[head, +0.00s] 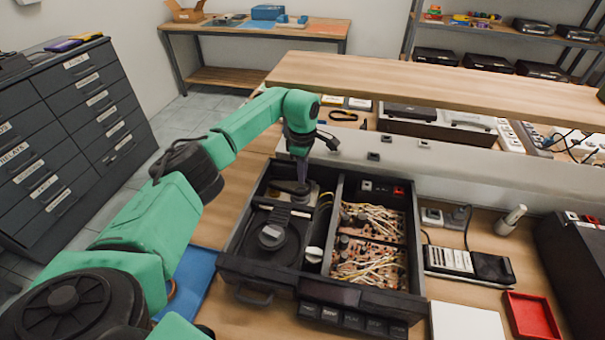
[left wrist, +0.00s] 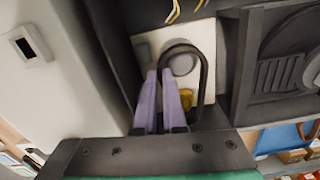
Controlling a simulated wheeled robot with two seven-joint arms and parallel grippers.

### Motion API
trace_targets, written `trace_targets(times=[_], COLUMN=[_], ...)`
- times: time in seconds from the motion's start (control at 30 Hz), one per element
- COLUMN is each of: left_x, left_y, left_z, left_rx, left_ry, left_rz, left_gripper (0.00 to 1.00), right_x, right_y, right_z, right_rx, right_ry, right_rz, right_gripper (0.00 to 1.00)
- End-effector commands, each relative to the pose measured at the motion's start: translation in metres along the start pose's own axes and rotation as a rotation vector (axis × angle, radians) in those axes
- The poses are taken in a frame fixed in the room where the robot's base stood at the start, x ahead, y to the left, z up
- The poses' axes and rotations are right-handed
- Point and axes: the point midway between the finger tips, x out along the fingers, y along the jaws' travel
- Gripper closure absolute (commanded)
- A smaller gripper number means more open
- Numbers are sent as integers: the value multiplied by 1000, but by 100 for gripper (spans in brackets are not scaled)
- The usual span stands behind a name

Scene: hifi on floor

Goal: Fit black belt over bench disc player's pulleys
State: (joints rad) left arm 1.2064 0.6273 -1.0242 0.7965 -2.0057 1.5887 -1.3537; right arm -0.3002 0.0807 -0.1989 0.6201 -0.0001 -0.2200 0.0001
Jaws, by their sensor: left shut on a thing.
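The open black disc player (head: 345,283) stands on the wooden bench, with a round disc mechanism (head: 272,236) at its left and wiring at its right. My left gripper (head: 302,180) reaches down into its back left corner. In the left wrist view the lilac fingers (left wrist: 160,78) are shut on the black belt (left wrist: 205,75). The belt is a loop that appears to surround the grey round pulley (left wrist: 183,63), with a small brass-yellow part (left wrist: 186,98) near its lower end. I cannot tell whether the belt is seated or held above them. My right gripper is out of view.
The player's walls and dividers (head: 330,215) stand close around my left gripper. A raised wooden shelf (head: 440,85) runs behind. A blue mat (head: 190,285) lies left.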

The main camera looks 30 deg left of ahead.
Motion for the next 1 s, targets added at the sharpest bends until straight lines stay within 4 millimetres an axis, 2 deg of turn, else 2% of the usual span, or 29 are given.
trace_targets(times=[1.0], left_x=[11], left_y=[0], left_z=[0], left_rx=[0], left_ry=[-1], left_rz=[0], left_gripper=[100], right_x=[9], right_y=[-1], right_z=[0], right_rx=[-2], right_ry=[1], right_rz=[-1], right_gripper=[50])
